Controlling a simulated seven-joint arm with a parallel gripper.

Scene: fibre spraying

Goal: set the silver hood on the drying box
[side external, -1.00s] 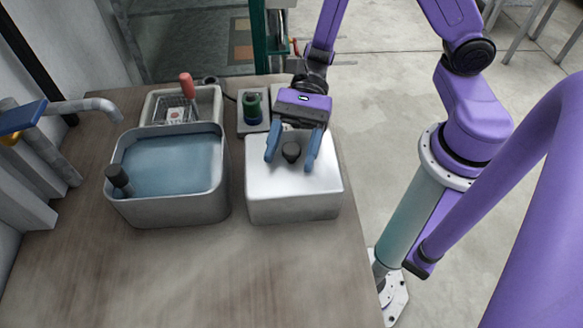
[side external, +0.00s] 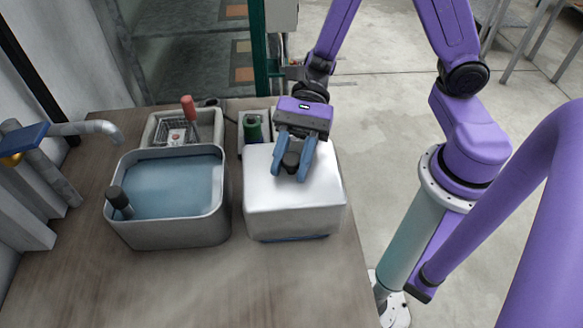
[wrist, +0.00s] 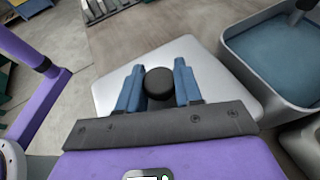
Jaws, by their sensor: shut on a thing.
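The silver hood (side external: 265,190) is a pale, box-shaped cover with a dark round knob (side external: 291,160) on top. It stands at the right side of the bench, roughly level. My gripper (side external: 295,168) is above it with its blue fingers shut on the knob, one on each side. The wrist view also shows the knob (wrist: 160,84) between the two fingers and the hood's top (wrist: 200,58) below. A thin blue edge (side external: 295,238) shows under the hood's front. The hood hides most of what is beneath, and I cannot tell whether that is the drying box.
A grey basin of blue liquid (side external: 170,185) stands close left of the hood, with a dark-handled tool (side external: 119,198) at its rim. Behind it is a tray (side external: 160,130) with a red-handled basket. A green-topped item (side external: 252,126) stands behind the hood. The bench front (side external: 190,290) is clear.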

